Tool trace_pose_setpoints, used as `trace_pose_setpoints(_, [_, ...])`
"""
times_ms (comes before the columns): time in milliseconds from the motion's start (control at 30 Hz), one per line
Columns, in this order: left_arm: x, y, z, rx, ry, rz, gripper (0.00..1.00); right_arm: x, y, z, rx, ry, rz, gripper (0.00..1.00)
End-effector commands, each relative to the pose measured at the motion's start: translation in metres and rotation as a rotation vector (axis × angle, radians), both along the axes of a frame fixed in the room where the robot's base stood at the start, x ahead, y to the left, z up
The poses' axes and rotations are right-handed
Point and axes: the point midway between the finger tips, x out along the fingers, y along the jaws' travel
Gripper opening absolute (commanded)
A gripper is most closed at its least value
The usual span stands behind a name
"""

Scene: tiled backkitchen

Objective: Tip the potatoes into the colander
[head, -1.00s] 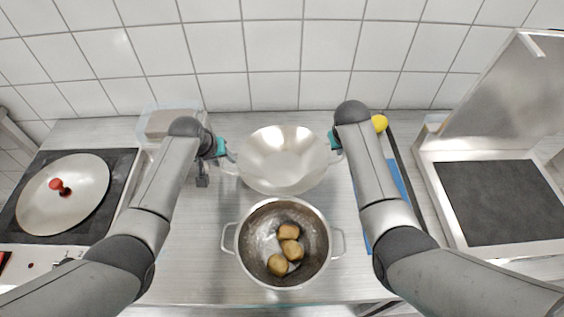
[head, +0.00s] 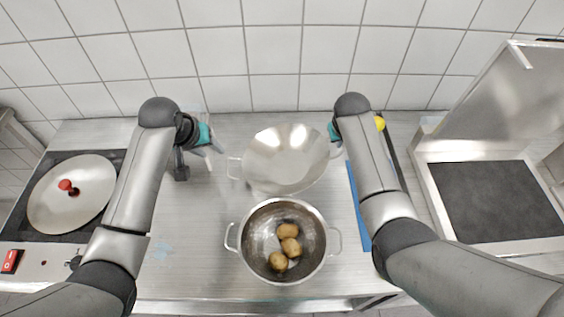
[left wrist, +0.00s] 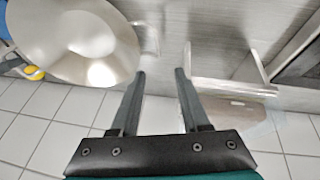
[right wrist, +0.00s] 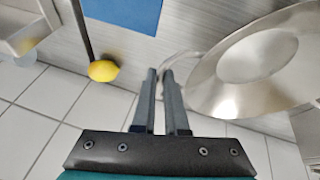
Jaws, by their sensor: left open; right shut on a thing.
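Several brown potatoes (head: 289,231) lie in the steel two-handled vessel with a speckled inside, which looks like the colander (head: 256,264), at the front middle of the counter. A wide, smooth, shiny steel pan (head: 287,172) with two handles is just behind it and looks empty. My right gripper (right wrist: 164,75) is shut on the pan's right handle; the fingers hide most of the grip. My left gripper (head: 219,148) is open and empty, apart from the pan's left handle (head: 233,168). In the left wrist view, the pan (left wrist: 75,45) is left of the open fingers (left wrist: 160,72).
A clear container (left wrist: 235,112) is near my left gripper. A blue board (head: 357,205) and a yellow-ended thing (head: 380,123) are by my right arm. Counter front left is clear.

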Motion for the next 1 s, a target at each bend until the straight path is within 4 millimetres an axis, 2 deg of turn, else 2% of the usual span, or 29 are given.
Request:
trace_pose_setpoints(200, [0.000,0.000,0.000,0.000,0.000,0.000,0.46,0.001,-0.001,0.001,-0.001,-0.003,-0.001,0.00])
trace_pose_setpoints(233, [0.000,0.000,0.000,0.000,0.000,0.000,0.46,0.001,-0.001,0.001,-0.001,-0.003,-0.001,0.14])
trace_pose_setpoints(500, [0.000,0.000,0.000,0.000,0.000,0.000,0.46,0.001,0.000,0.001,0.000,-0.002,-0.001,0.45])
trace_pose_setpoints(800, [0.000,0.000,0.001,-0.001,0.000,0.000,0.46,0.000,0.000,0.001,0.000,-0.001,0.000,0.46])
trace_pose_setpoints(1000, [0.000,0.000,0.007,-0.001,0.000,0.000,0.46,-0.006,0.003,0.016,0.000,-0.002,0.000,0.46])
